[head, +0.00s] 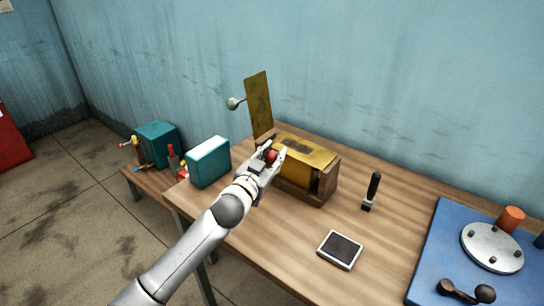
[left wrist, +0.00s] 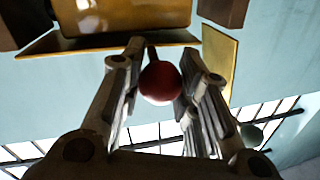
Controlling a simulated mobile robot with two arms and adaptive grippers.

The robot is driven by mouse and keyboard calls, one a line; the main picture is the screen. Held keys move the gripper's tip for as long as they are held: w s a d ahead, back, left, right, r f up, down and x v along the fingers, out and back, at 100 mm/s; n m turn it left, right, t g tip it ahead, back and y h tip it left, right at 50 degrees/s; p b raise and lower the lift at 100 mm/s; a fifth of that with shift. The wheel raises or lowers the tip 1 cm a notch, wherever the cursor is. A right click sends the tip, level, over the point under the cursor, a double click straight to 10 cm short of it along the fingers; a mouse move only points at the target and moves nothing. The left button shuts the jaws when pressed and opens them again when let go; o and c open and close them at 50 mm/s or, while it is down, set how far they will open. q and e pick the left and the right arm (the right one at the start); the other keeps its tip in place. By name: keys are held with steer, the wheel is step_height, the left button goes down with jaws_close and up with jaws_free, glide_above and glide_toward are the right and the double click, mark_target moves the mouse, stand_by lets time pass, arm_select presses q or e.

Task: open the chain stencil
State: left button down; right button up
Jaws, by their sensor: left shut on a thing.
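A wooden box (head: 327,182) with brass-coloured parts stands on the wooden table. A flat brass stencil plate (head: 305,150) with dark markings lies on its top. A red ball knob (head: 271,156) is at its left end. My left gripper (head: 268,153) is shut on this knob, and the left wrist view shows the red knob (left wrist: 165,83) between the fingers (left wrist: 163,58). A second brass plate (head: 258,104) stands upright at the box's left end, with a pale ball knob (head: 234,103). Which plate is the chain stencil I cannot tell. My right gripper is not in view.
A teal block (head: 209,162) stands left of the box. A black-handled tool (head: 372,190) and a dark-faced pad (head: 340,249) lie to the right. A blue board (head: 440,235) with a metal disc (head: 492,247) fills the right end. The table's front middle is clear.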

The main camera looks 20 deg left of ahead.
arm_select(q)
steer(key=shift+d+r+m+p, duration=0.1)
steer(key=shift+r+m+p, duration=0.35)
steer(key=shift+r, duration=0.4)
steer(key=s+d+r+m+h+p, duration=0.1)
steer(key=s+d+r+m+p, duration=0.1)
steer(key=d+r+m, duration=0.3)
steer(key=s+d+r+m+t+h+p, duration=0.1)
steer(key=s+d+r+m+h+p, duration=0.1)
steer(key=d+r+m+p, duration=0.2)
steer(key=shift+s+d+r+m, duration=0.2)
steer(key=shift+d+r+m, duration=0.9)
steer(key=shift+m, duration=2.75)
steer(key=shift+d+f, duration=0.4)
steer(key=shift+d, duration=0.05)
steer(key=c, duration=1.1)
jaws_free()
